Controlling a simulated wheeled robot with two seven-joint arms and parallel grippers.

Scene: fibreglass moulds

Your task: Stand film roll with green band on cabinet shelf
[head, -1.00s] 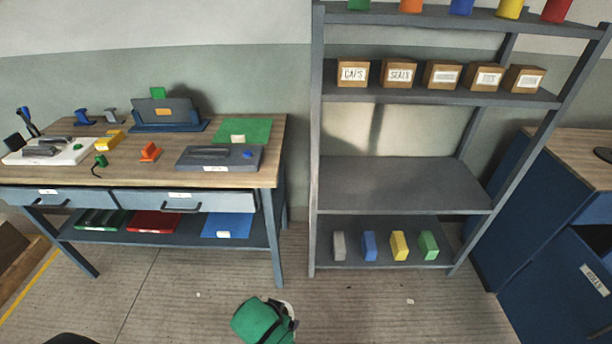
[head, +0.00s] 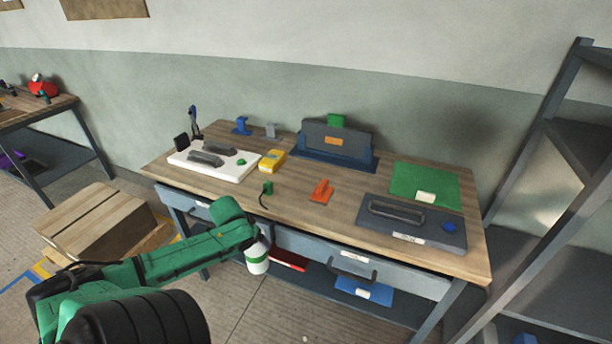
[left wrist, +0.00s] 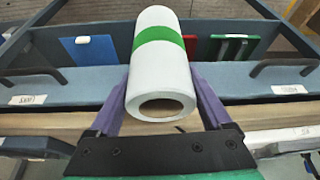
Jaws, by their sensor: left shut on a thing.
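The film roll (head: 257,258) is white with a green band and hangs below the end of my left arm, in front of the workbench drawers. In the left wrist view the roll (left wrist: 160,85) lies between the two purple fingers, its hollow end toward the camera. My left gripper (left wrist: 163,88) is shut on it; in the head view the gripper (head: 254,242) is mostly hidden by its own green wrist. My right gripper is not in view. No cabinet shows in the head view now.
The workbench (head: 330,215) stands ahead with moulds and tools on top, and coloured folders on its lower shelf. A grey rack (head: 555,130) stands at right. A wooden crate (head: 100,225) sits on the floor at left. Floor between the bench and me is partly clear.

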